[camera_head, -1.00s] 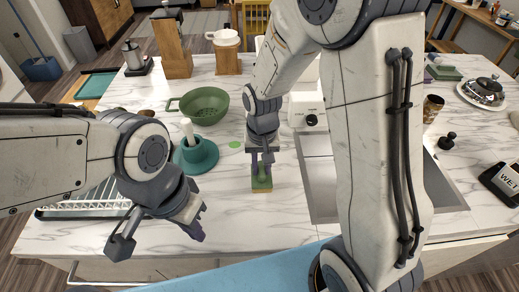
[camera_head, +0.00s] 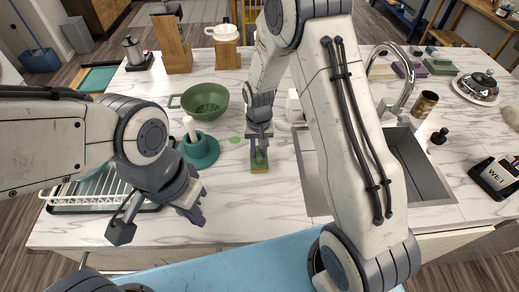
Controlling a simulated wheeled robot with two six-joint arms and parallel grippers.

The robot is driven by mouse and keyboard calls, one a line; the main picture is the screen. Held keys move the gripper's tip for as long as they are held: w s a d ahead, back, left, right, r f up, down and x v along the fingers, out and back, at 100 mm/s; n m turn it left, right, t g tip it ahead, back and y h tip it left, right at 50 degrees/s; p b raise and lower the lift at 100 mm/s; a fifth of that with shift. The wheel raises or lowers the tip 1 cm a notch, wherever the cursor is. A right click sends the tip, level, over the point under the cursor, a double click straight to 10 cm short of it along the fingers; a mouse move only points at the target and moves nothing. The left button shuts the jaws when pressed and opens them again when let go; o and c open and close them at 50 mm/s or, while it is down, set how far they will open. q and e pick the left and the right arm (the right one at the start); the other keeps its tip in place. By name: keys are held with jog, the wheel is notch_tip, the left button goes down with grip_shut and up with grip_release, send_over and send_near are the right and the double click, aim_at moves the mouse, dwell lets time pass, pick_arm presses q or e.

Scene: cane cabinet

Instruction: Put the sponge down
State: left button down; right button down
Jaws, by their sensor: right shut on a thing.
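The sponge (camera_head: 260,168), green on top with a yellowish lower side, is at the middle of the white marble counter. My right gripper (camera_head: 259,156) points down from above with its fingers on either side of the sponge's upper part, shut on it. The sponge appears at the counter surface; I cannot tell whether it rests on it or hovers just above. My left gripper (camera_head: 160,222) is open and empty over the front left of the counter, by the dish rack.
A teal dish (camera_head: 200,150) with an upright white handle and a green colander (camera_head: 207,103) stand left of the sponge. A white dish rack (camera_head: 75,197) is at the left. The sink (camera_head: 418,165) with its faucet (camera_head: 405,75) is at the right. Counter around the sponge is clear.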

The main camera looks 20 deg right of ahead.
jog(key=shift+f, duration=0.15)
jog(key=c, duration=0.7)
grip_release()
